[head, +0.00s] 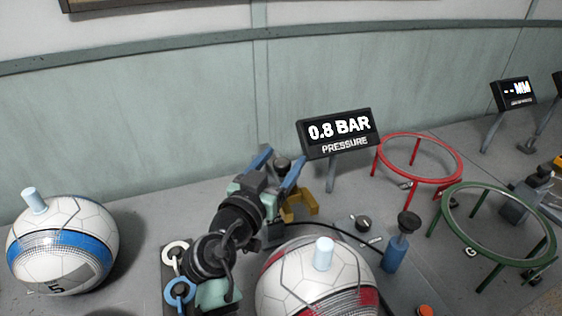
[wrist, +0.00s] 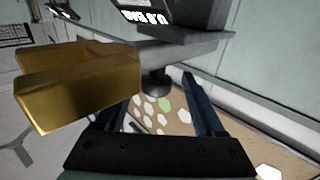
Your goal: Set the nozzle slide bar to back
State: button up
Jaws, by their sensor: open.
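My gripper (head: 283,157) is open near the foot of the pressure display, its two blue fingers spread on either side of a dark round knob (head: 282,164). In the wrist view, my gripper (wrist: 157,92) has the dark knob (wrist: 155,84) between its fingers, under a flat grey bar (wrist: 185,47). I cannot tell whether a finger touches the knob. A yellow bracket (head: 300,204) is right beside my gripper; it is large at left in the wrist view (wrist: 80,85). I cannot tell for sure which part is the nozzle slide bar; my arm hides much of the mechanism.
The pressure display (head: 340,132) reads 0.8 BAR. A red-white ball (head: 318,285) is close in front, and a blue-white ball (head: 62,245) is at left. A blue pump (head: 395,252), a red ring stand (head: 420,150) and a green ring stand (head: 497,255) are at right.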

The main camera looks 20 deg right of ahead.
jog(key=shift+s, duration=0.1)
jog(key=b+v, duration=0.1)
jog(key=v, duration=1.2)
jog(key=shift+r, duration=0.1)
jog(key=w+a+r+n+t+y, duration=0.1)
jog(key=a+r+n+t+y, duration=0.15)
jog(key=r, duration=0.65)
jog(key=a+r+n+t+y, duration=0.1)
jog(key=r+t+y, duration=0.25)
jog(key=r, duration=0.55)
jog(key=s+a+r+n+t+y, duration=0.2)
jog(key=s+r+n+t+y, duration=0.15)
jog(key=s+r, duration=0.45)
jog(key=s+a+r+n+t+y, duration=0.1)
jog(key=s+r+n+t+y, duration=0.25)
jog(key=r, duration=0.75)
notch_tip(320, 180, up, 15)
jog(key=m+t+p, duration=0.1)
jog(key=m+p, duration=0.1)
jog(key=p, duration=1.4)
jog(key=shift+w+f+h, duration=0.15)
jog(key=shift+w+h, duration=0.05)
jog(key=shift+h, duration=0.2)
